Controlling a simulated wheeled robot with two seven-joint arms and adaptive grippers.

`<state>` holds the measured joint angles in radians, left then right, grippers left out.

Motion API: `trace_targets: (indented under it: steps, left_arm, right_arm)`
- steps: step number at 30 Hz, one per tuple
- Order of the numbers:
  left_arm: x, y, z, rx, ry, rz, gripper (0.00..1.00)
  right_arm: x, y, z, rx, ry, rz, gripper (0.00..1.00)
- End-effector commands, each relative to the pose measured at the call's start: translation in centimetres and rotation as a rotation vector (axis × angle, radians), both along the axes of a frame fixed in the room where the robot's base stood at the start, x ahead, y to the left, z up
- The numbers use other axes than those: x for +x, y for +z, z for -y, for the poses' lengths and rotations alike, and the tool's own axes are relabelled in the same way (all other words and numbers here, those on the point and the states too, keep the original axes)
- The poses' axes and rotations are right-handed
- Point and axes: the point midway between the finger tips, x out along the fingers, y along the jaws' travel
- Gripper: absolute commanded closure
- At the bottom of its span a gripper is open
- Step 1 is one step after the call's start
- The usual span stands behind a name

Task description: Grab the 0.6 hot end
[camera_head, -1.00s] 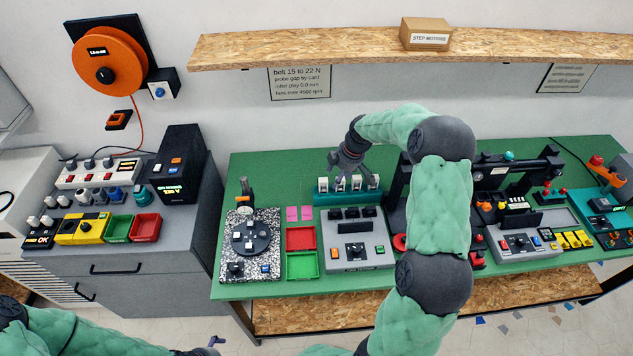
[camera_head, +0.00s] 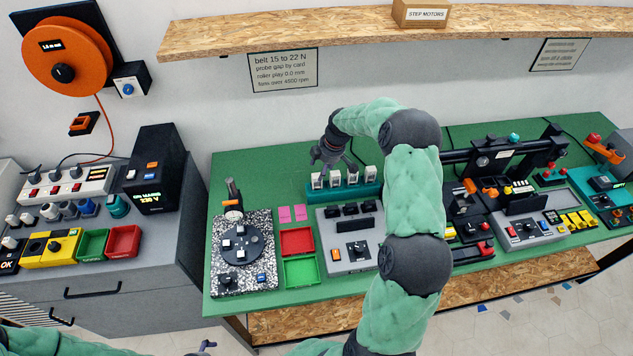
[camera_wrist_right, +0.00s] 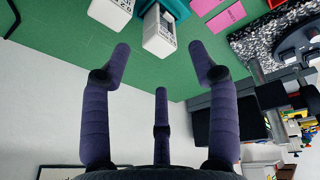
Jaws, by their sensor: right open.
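Several white hot ends stand in a teal rack (camera_head: 369,190) at the back of the green bench. The leftmost hot end (camera_head: 317,181) is near my right gripper (camera_head: 327,161). The head view is too small for me to read the labels, so I cannot tell which is the 0.6. In the right wrist view, one white labelled hot end (camera_wrist_right: 159,34) is just beyond the fingers and another (camera_wrist_right: 111,11) is at the top edge. My right gripper is open and empty, apart from the hot ends. Only a tip of my left gripper (camera_head: 207,345) shows at the bottom.
Pink cards (camera_head: 284,214), a red tray (camera_head: 296,241) and a green tray (camera_head: 301,271) lie left of the grey control box (camera_head: 348,256). A speckled plate with a dark disc (camera_head: 243,245) is further left. A wooden shelf (camera_head: 300,30) hangs above.

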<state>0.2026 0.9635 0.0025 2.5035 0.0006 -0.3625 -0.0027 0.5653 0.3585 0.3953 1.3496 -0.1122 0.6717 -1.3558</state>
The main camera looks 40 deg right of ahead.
Motion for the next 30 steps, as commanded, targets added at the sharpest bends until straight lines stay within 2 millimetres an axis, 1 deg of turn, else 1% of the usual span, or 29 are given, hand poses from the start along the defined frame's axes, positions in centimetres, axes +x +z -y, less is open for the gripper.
trace_targets:
  steps: [5,9,12,16,22,23,24,26,27,28,29,30]
  left_arm:
    - [0.0,0.1,0.0,0.0,0.0,0.0,0.0]
    - [0.0,0.2,0.0,0.0,0.0,0.0,0.0]
    - [0.0,0.2,0.0,0.0,0.0,0.0,0.0]
    - [0.0,0.2,0.0,0.0,0.0,0.0,0.0]
    - [0.0,0.2,0.0,0.0,0.0,0.0,0.0]
    - [0.0,0.2,0.0,0.0,0.0,0.0,0.0]
    - [0.0,0.2,0.0,0.0,0.0,0.0,0.0]
    - [0.0,0.2,0.0,0.0,0.0,0.0,0.0]
    - [0.0,0.2,0.0,0.0,0.0,0.0,0.0]
    - [0.0,0.2,0.0,0.0,0.0,0.0,0.0]
    - [0.0,0.2,0.0,0.0,0.0,0.0,0.0]
    - [0.0,0.2,0.0,0.0,0.0,0.0,0.0]
  right_arm:
    - [0.6,-1.5,-0.2,0.001,0.0,-0.001,0.4]
    - [1.3,-3.4,-0.5,0.001,0.0,-0.001,0.4]
    - [1.6,-4.5,-0.5,-0.001,0.0,0.001,0.4]
    - [1.8,-5.1,-0.5,-0.001,0.0,0.001,0.4]
    - [1.8,-5.1,-0.5,-0.001,0.0,0.001,0.4]
    - [1.8,-5.1,-0.5,-0.001,0.0,0.001,0.45]
    - [1.8,-5.1,-0.6,-0.001,0.0,0.001,0.57]
    - [1.8,-5.1,-0.6,-0.001,0.0,0.001,0.74]
    - [1.8,-5.1,-0.6,-0.001,0.0,0.001,0.85]
    - [1.8,-5.1,-0.6,-0.001,0.0,0.001,0.93]
    - [1.8,-5.1,-0.6,-0.001,0.0,0.001,0.97]
    - [1.8,-5.1,-0.6,-0.001,0.0,0.001,0.97]
